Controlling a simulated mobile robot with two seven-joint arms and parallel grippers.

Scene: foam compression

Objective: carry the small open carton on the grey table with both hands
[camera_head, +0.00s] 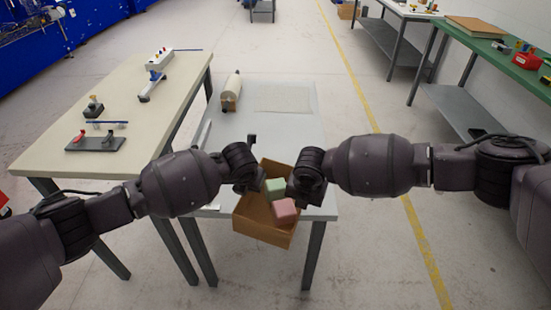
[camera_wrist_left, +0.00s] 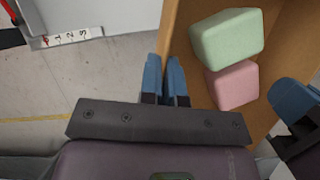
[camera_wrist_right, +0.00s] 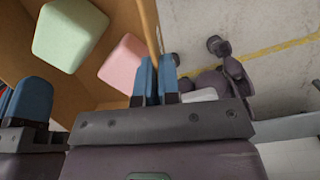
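The small open brown carton (camera_head: 262,230) is at the front edge of the grey table (camera_head: 222,150), its near part reaching past that edge. A green foam block (camera_head: 275,187) and a pink foam block (camera_head: 284,210) lie inside; they also show in the left wrist view, green (camera_wrist_left: 226,38) and pink (camera_wrist_left: 233,84). My left gripper (camera_wrist_left: 166,82) has its blue fingers close together on either side of the carton's left wall. My right gripper (camera_wrist_right: 156,80) pinches the opposite wall the same way. The carton's underside is hidden.
The grey table also holds a roll (camera_head: 231,91) and a pale sheet (camera_head: 284,98) at the back. A cream table (camera_head: 120,100) with fixtures stands close on the left. A green-topped bench (camera_head: 500,62) is at the far right. Open floor lies in front.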

